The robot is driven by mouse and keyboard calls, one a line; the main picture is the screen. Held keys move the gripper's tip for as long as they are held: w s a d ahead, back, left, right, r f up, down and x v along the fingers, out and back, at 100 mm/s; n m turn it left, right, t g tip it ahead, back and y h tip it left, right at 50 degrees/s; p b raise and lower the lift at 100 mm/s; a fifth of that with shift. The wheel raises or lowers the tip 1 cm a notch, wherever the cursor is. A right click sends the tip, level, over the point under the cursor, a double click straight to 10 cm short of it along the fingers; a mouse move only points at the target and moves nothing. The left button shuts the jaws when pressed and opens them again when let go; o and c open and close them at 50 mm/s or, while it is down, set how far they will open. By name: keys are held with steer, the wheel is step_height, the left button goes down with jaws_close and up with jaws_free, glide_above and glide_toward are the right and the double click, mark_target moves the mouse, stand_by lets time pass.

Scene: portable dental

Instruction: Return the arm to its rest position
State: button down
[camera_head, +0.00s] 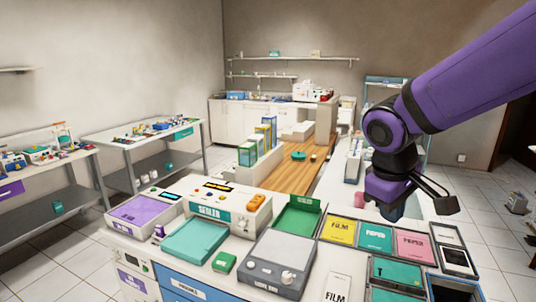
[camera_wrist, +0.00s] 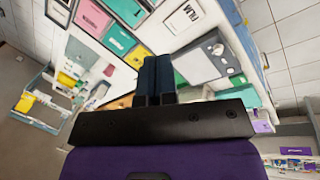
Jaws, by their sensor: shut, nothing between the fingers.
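My purple arm reaches in from the upper right of the head view and bends down at its dark joint. My gripper (camera_head: 393,207) hangs over the back right of the white counter (camera_head: 240,246). In the wrist view my gripper (camera_wrist: 154,66) shows two dark fingers pressed together with nothing between them. The fingertips are apart from the counter items, though the exact height cannot be told.
Below and left of the gripper are a sealer (camera_head: 215,208), a teal tray (camera_head: 195,240), a green open box (camera_head: 297,218) and a grey device (camera_head: 278,262). Film and paper boxes (camera_head: 376,237) lie close in front. Shelving tables (camera_head: 145,135) stand left; tiled floor is free at right.

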steer(key=s+d+r+m+t+y, duration=0.1)
steer(key=s+d+r+m, duration=0.2)
steer(key=s, duration=0.4)
steer(key=s+d+r+m+t+y, duration=0.1)
steer(key=s+d+r+m+t, duration=0.1)
steer(key=s, duration=0.5)
step_height(320, 180, up, 3)
steer(key=shift+s+d+f+m+t+y, duration=0.1)
steer(key=shift+s+d+m+t+y, duration=0.15)
steer(key=shift+d+m, duration=0.7)
